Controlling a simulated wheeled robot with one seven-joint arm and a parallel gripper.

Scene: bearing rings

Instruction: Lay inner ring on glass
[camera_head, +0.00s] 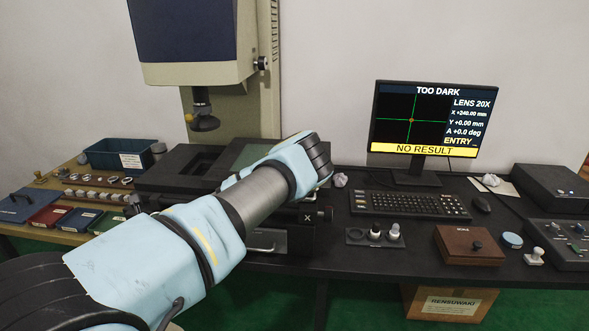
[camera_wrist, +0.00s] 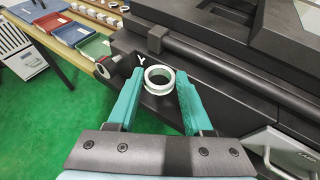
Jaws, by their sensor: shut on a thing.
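A pale metal ring (camera_wrist: 160,90) shows in the wrist view between the two teal fingers of my gripper (camera_wrist: 159,80). My gripper is shut on the ring, whose open bore faces the camera. The ring is held in front of the dark machine's front side, above the floor and beside a knob marked Y. In the head view my arm's wrist covers the fingers and the ring. The greenish glass (camera_head: 252,153) of the measuring machine's stage shows in the head view, partly hidden behind my wrist.
The machine's lens (camera_head: 205,122) hangs above the stage. A monitor (camera_head: 437,120) reads "TOO DARK" and "NO RESULT". A keyboard (camera_head: 408,205) and brown box (camera_head: 468,245) stand right. A blue bin (camera_head: 121,154), small trays (camera_head: 47,217) and several rings stand on the left table.

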